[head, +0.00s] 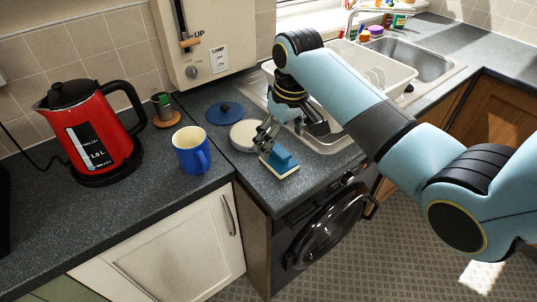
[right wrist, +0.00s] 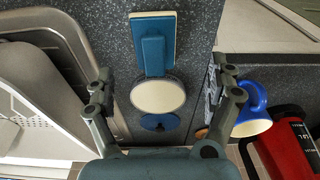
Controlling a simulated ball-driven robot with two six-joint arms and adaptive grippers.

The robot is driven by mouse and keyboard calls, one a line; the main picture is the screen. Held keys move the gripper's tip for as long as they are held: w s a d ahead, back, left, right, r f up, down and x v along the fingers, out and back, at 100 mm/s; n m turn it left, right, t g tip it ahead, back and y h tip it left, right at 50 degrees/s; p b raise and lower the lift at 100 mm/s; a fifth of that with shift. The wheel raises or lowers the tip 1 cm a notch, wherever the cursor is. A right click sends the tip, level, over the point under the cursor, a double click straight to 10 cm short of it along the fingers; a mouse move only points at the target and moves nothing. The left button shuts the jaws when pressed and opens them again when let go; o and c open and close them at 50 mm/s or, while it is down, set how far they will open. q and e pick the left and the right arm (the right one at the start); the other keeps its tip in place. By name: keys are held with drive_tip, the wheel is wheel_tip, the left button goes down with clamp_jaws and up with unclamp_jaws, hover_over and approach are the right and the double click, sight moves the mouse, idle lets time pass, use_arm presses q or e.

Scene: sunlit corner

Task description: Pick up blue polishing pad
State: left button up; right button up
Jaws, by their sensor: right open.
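The blue polishing pad (head: 284,159), a rectangular block with a raised blue grip and a cream underside, lies on the dark worktop near its front edge in the head view. In the right wrist view the pad (right wrist: 154,50) is at the top middle. My right gripper (head: 267,136) is open, pointing down just behind and above the pad in the head view. In the right wrist view its fingers (right wrist: 163,78) are spread wide with nothing gripped between them. Contact with the pad cannot be told. My left gripper is not in view.
A round cream-topped disc (head: 244,136) and a blue knobbed disc (head: 225,113) lie behind the pad. A blue mug (head: 189,152) and red kettle (head: 100,137) stand left. The sink (head: 322,133) with a white drainer (head: 366,72) is at the right.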

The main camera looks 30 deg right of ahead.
sight(280, 151)
drive_tip(key=shift+w+f, duration=0.2)
drive_tip(key=shift+f, duration=0.85)
drive_tip(key=f, duration=0.3)
drive_tip(key=w+f, duration=0.1)
drive_tip(key=f, duration=0.1)
drive_tip(key=shift+d+f+p, duration=0.25)
drive_tip(key=shift+d+p, duration=0.05)
drive_tip(key=shift+d, duration=0.05)
drive_tip(key=shift+c, duration=0.4)
drive_tip(key=c, duration=1.2)
drive_tip(key=shift+r, duration=0.15)
